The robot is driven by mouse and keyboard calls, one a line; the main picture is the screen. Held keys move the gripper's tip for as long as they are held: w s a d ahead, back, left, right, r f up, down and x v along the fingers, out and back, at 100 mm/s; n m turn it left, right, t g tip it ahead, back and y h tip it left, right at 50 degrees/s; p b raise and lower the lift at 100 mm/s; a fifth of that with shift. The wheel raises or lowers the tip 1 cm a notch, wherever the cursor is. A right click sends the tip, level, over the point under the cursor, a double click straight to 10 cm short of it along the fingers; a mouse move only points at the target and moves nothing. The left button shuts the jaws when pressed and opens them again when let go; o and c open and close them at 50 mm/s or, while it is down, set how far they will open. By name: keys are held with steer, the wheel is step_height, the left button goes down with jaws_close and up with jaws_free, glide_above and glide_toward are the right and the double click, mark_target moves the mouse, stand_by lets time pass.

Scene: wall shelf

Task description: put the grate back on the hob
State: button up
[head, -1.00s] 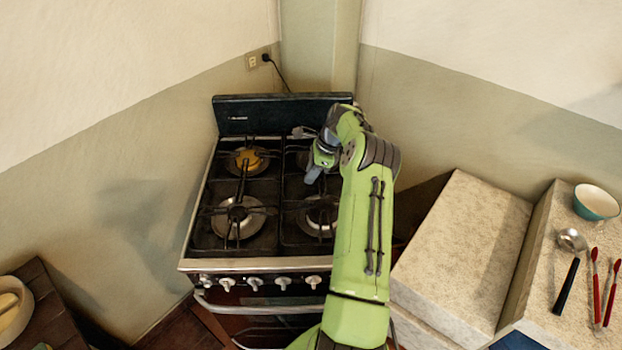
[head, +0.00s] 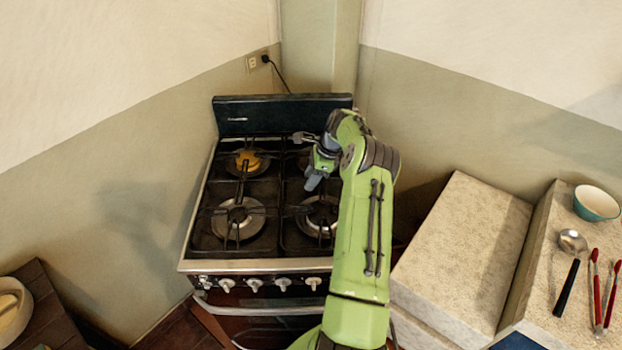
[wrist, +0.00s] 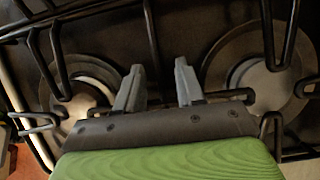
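The hob (head: 232,266) is the top of a dark stove in the corner, with several burners. Black grate bars (head: 240,180) lie over its left half, and more grate bars (head: 296,210) show over its right half. I cannot tell which of them is the task's grate. My gripper (head: 308,160) is over the right half, towards the back. In the wrist view my gripper (wrist: 158,75) has its two grey fingers apart, with a dark grate bar (wrist: 151,38) running towards the gap between them. I cannot tell whether they touch it. My arm hides the hob's right edge.
A stone-topped counter (head: 455,250) stands to the right, with a teal bowl (head: 597,202), a ladle (head: 568,275) and red-handled utensils (head: 604,290). The stove's raised back panel (head: 275,115) and the walls close off the back. A brown surface with a bowl (head: 18,310) is at lower left.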

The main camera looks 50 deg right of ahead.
steer(key=p+v, duration=0.2)
steer(key=v, duration=0.9)
steer(key=w+a+r+n+g+h, duration=0.1)
steer(key=a+r+n+h, duration=0.1)
steer(key=a+r+n, duration=0.7)
steer(key=a+r+n+h, duration=0.25)
steer(key=a+r, duration=0.45)
steer(key=a, duration=0.6)
steer(key=s+a+r+n+t, duration=0.1)
steer(key=s+a+r+n, duration=0.3)
steer(key=s+a+n, duration=0.45)
steer(key=s+a+f+n+t, duration=0.1)
steer(key=s+a+f+n, duration=0.1)
steer(key=s, duration=0.5)
steer(key=s+a+f+n+t+y, duration=0.1)
steer(key=s+a+f+n, duration=0.2)
steer(key=s+a, duration=0.4)
steer(key=shift+n+b, duration=0.3)
steer(key=shift+n, duration=0.6)
steer(key=shift+s+d, duration=0.1)
